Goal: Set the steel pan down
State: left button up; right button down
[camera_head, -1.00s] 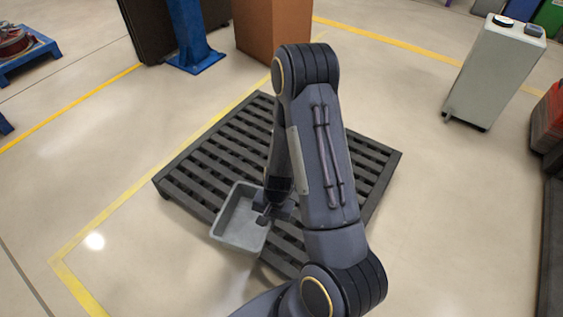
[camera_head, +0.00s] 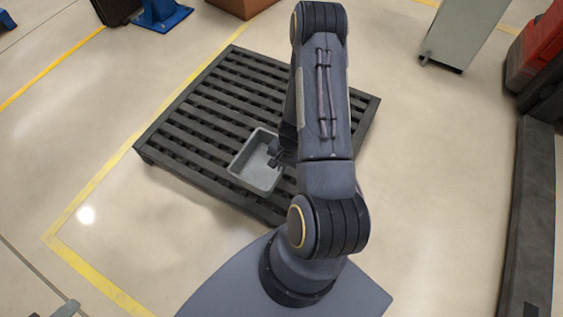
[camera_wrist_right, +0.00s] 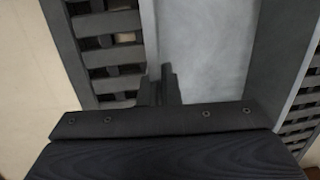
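The steel pan (camera_head: 250,176) is a grey, rectangular, open-topped tray. In the head view it is over the front part of the dark slatted pallet (camera_head: 190,137), roughly level. I cannot tell whether it touches the slats. My right gripper (camera_head: 274,156) is at the pan's right side, partly hidden by my arm. In the right wrist view the gripper fingers (camera_wrist_right: 160,84) are closed at the pan's rim (camera_wrist_right: 149,32), and the pan looks empty. A grey piece at the bottom left of the head view looks like part of my left gripper (camera_head: 66,308), mostly cut off.
Yellow floor lines (camera_head: 88,195) run along the pallet's left side. A blue post base (camera_head: 163,15) stands behind it. A grey cabinet (camera_head: 462,35) and red containers (camera_head: 545,45) stand at the right. The back of the pallet is bare.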

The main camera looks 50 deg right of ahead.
aim_at(263, 165)
jog(key=w+d+f, duration=0.1)
jog(key=f, duration=0.1)
jog(key=w+d+f+b, duration=0.1)
jog(key=f, duration=0.1)
jog(key=w+d+f+b, duration=0.1)
jog(key=d+f, duration=0.1)
jog(key=shift+w+f, duration=0.15)
jog(key=shift+w, duration=0.25)
notch_tip(263, 165, down, 3)
jog(key=shift+b, duration=0.9)
jog(key=c, duration=1.6)
grip_release()
jog(key=shift+c, duration=0.2)
